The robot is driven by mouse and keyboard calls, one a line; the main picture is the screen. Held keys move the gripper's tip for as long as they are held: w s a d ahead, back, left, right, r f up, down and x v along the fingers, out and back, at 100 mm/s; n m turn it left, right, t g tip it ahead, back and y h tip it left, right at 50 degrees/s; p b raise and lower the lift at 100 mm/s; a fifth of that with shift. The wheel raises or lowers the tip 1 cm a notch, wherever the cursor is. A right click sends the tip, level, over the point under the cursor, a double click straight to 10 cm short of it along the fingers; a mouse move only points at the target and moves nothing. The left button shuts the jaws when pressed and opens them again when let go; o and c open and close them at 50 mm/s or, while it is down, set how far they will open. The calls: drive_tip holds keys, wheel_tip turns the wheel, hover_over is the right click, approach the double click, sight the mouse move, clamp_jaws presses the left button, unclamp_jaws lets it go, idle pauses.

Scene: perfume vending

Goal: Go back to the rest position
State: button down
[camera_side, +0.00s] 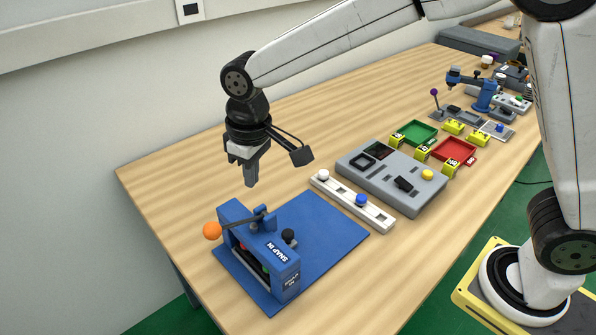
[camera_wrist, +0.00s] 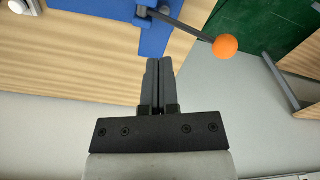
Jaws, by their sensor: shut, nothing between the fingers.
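My gripper (camera_side: 251,180) hangs in the air with its fingers pointing down, above the table behind the blue snap-in press. In the wrist view its two dark fingers (camera_wrist: 158,70) lie together, with nothing between them. The blue press (camera_side: 258,250) stands on a blue base plate (camera_side: 335,231) at the front left of the table. Its lever ends in an orange ball (camera_side: 212,231), which also shows in the wrist view (camera_wrist: 225,46), apart from the fingers.
A white rail (camera_side: 378,214) with a white and a blue cap lies right of the press. Beyond it are a grey fixture (camera_side: 425,195), a green tray (camera_side: 411,129), a red tray (camera_side: 460,151) and yellow blocks. A wall runs along the back. The wood around my gripper is clear.

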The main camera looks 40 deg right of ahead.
drive_tip(key=s+d+f+m+t, duration=0.1)
drive_tip(key=s+d+f+m, duration=0.1)
drive_tip(key=s+d+f, duration=0.2)
drive_tip(key=s+d+f+m, duration=0.2)
drive_tip(key=s+d+f, duration=0.2)
drive_tip(key=s+d, duration=0.5)
drive_tip(key=d, duration=0.7)
drive_tip(key=shift+s+t, duration=0.4)
